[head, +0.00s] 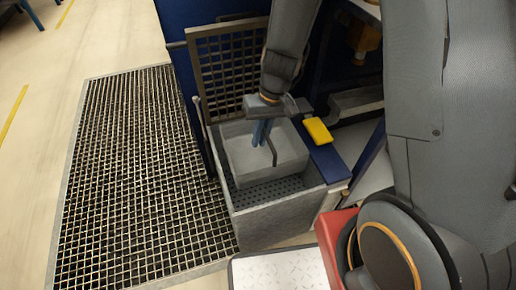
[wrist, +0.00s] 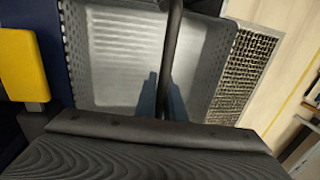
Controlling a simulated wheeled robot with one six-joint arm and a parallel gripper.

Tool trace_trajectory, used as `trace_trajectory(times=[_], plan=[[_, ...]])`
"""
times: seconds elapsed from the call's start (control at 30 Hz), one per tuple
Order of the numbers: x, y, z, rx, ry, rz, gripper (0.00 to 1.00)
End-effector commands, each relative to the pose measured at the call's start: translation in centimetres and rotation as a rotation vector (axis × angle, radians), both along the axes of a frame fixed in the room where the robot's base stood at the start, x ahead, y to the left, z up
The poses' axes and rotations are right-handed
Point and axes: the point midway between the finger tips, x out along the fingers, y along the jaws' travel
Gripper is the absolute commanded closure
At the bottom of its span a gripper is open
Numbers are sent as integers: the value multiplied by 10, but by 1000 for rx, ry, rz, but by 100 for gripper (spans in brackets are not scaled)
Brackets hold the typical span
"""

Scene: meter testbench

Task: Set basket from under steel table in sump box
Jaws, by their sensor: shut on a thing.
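A grey basket (head: 240,157) with a dark bar handle sits inside the open grey sump box (head: 275,217), toward its back. The perforated floor of the box shows in front of the basket. My gripper (head: 262,138) comes down from above and its blue fingers are shut on the handle. In the wrist view the handle (wrist: 172,50) runs between the fingers (wrist: 162,98), with the pale basket interior (wrist: 122,60) behind it. Whether the basket rests on the box floor or hangs just above it, I cannot tell.
A raised grid lid (head: 228,65) stands at the back of the sump box. A yellow block (head: 318,130) lies on the blue ledge to the right. A floor grating (head: 130,170) spreads to the left. A red thing with a pale top (head: 280,270) is in front.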

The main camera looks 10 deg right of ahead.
Motion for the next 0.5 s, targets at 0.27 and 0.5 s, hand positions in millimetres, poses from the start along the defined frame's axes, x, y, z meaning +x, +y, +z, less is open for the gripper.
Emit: trace_trajectory(times=[0.27,0.5], plan=[[6,0,-20,0,-1,0,100],[13,1,-48,0,0,2,100]])
